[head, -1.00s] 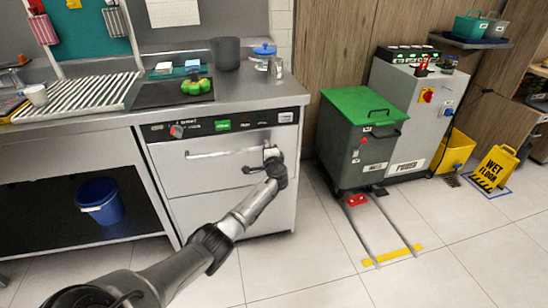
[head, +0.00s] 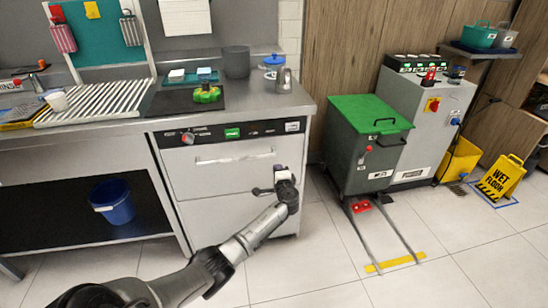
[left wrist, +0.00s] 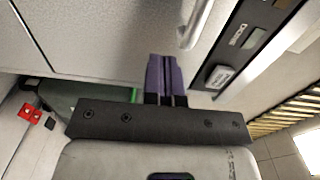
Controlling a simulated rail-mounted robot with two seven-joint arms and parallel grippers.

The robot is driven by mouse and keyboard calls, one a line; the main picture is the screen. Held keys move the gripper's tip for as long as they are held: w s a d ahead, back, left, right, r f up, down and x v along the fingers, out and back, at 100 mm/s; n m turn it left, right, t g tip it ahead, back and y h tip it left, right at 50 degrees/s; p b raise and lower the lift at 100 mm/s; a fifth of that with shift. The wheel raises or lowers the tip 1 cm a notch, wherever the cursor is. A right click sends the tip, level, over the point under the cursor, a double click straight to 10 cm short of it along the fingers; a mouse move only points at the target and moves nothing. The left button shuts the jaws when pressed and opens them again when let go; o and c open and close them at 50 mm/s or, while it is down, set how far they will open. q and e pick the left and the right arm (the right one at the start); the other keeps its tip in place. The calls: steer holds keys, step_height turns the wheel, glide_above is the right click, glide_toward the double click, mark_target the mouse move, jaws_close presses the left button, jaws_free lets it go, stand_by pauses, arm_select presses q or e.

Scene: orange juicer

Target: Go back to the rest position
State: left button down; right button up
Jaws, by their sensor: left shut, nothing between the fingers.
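My left gripper (head: 258,191) is in front of the dishwasher-like steel unit (head: 225,205), below and to the right of its bar handle (head: 235,159). In the left wrist view its two purple fingers (left wrist: 166,72) are pressed together with nothing between them. The bar handle (left wrist: 194,24) also shows there, just beyond the fingertips and apart from them. My right gripper is in neither view.
A green-lidded bin (head: 368,115) stands on the right, beside a grey machine (head: 425,110). A yellow wet-floor sign (head: 498,178) is farther right. A blue bucket (head: 112,202) sits under the counter at left. The tiled floor in front is mostly clear.

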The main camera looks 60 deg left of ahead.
arm_select(q)
steer(key=s+d+r+n+t+h+p, duration=0.1)
steer(key=s+d+r+h+p, duration=0.25)
steer(key=d, duration=0.85)
steer(key=s+d+r+n+t+h+p, duration=0.1)
steer(key=s+d+r+h+p, duration=0.3)
steer(key=d, duration=0.7)
steer(key=s+d+r+n+t+h+p, duration=0.1)
steer(key=s+d+r+h+p, duration=0.15)
steer(key=d+h, duration=0.65)
steer(key=s+d+r+m+g+p, duration=0.1)
steer(key=s+d+g+p, duration=0.1)
steer(key=s+d+p, duration=0.45)
steer(key=s+d+r+g+p, duration=0.1)
steer(key=s+d+p, duration=0.15)
steer(key=s, duration=0.65)
steer(key=s+d+r+m+g+p, duration=0.1)
steer(key=s+d+g+p, duration=0.1)
steer(key=s+d+p, duration=0.45)
step_height(320, 180, up, 37)
steer(key=s+a+p, duration=0.1)
steer(key=p, duration=3.3)
steer(key=shift+a+f+h+p, duration=0.15)
steer(key=shift+a+h+p, duration=0.05)
steer(key=shift+h+p, duration=0.15)
